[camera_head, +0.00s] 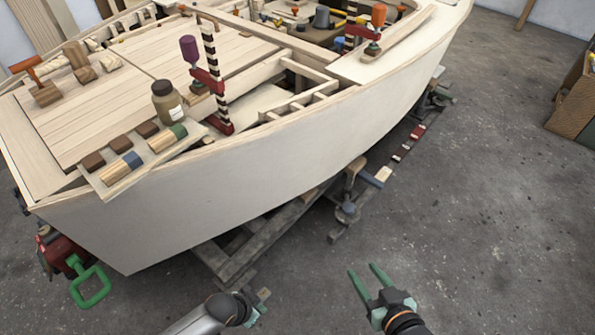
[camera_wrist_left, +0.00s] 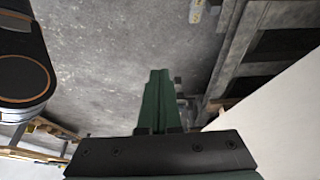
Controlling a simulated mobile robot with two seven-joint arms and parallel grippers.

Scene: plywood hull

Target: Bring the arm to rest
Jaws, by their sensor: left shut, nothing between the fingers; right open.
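My left arm (camera_head: 205,316) comes in at the bottom of the head view, low beside the hull (camera_head: 215,192). Its gripper (camera_head: 258,304) is only partly visible there, in front of the hull's wooden cradle. In the left wrist view the two green fingers (camera_wrist_left: 157,95) are together with nothing between them. They point over the concrete floor, and the pale hull side (camera_wrist_left: 285,125) is at the right. My right gripper (camera_head: 367,273) is at the bottom centre of the head view. Its green fingers are spread apart and empty, above bare floor.
A timber cradle (camera_head: 240,255) supports the hull close to my left gripper. A green handle (camera_head: 90,287) sticks out at the left. A jar (camera_head: 166,103), clamps and wood blocks sit on the deck. A wooden crate (camera_head: 572,108) stands far right. The floor (camera_head: 480,220) at right is clear.

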